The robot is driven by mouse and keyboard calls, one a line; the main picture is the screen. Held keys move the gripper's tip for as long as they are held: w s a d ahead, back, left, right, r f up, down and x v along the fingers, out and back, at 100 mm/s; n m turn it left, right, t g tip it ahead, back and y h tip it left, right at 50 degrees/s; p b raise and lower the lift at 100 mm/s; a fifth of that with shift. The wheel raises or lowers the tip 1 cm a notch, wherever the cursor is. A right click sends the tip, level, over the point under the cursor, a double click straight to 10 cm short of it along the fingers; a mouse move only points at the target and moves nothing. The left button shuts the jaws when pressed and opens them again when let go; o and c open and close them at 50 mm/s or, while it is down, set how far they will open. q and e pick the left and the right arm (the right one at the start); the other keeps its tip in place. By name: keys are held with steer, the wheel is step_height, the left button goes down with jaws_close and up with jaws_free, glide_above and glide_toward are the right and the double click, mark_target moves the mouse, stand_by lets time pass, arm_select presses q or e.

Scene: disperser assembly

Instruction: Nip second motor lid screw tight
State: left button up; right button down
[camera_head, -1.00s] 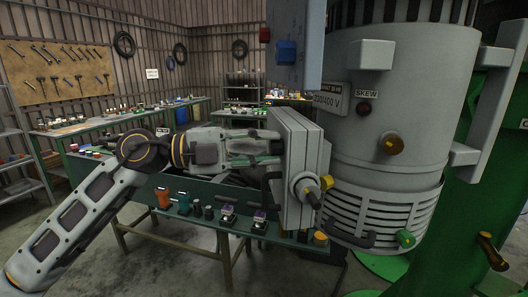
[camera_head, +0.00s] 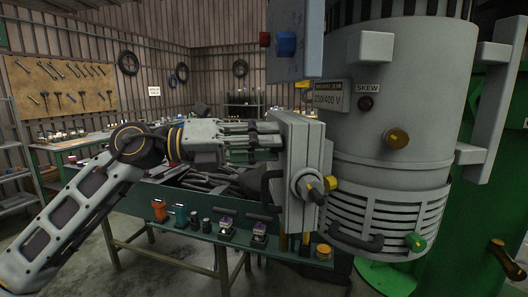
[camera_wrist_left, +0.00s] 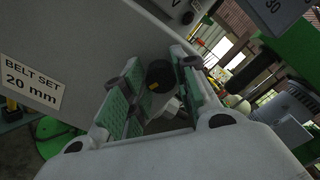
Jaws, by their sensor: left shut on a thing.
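My left gripper (camera_head: 262,141) reaches in from the left, level, with its fingertips at the left side of the grey box (camera_head: 297,165). In the left wrist view its green-padded fingers (camera_wrist_left: 155,85) close around a dark round screw head (camera_wrist_left: 159,74) with a small yellow mark. The screw head lies at a large pale grey surface (camera_wrist_left: 90,40); how deep it sits cannot be told. In the head view the box and fingers hide the screw. The grey motor-like drum (camera_head: 390,120) carries a 230/400 V plate (camera_head: 328,98). My right gripper is not in view.
A green bench (camera_head: 200,230) with dark tools and small items along its front edge stands below my left arm. A black handle (camera_head: 272,187) and a shaft with knob (camera_head: 309,187) stick out of the box. A green column (camera_head: 490,210) stands at the right.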

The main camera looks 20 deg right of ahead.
arm_select(q)
steer(key=m+b, duration=0.1)
steer(key=m, duration=0.1)
steer(key=shift+f+m, duration=0.15)
steer(key=shift+m, duration=0.15)
steer(key=m+b, duration=0.2)
steer(key=shift+m, duration=0.4)
steer(key=shift+s+m+b, duration=0.1)
steer(key=shift+m+b, duration=0.35)
steer(key=shift+m, duration=0.35)
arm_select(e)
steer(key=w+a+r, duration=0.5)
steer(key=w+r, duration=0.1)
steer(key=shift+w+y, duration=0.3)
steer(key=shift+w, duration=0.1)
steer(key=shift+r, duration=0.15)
arm_select(q)
steer(key=o, duration=1)
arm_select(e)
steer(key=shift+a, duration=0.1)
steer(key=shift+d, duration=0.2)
arm_select(q)
steer(key=shift+a, duration=0.15)
steer(key=w+a, duration=0.2)
steer(key=a, duration=0.9)
steer(key=shift+a, duration=0.3)
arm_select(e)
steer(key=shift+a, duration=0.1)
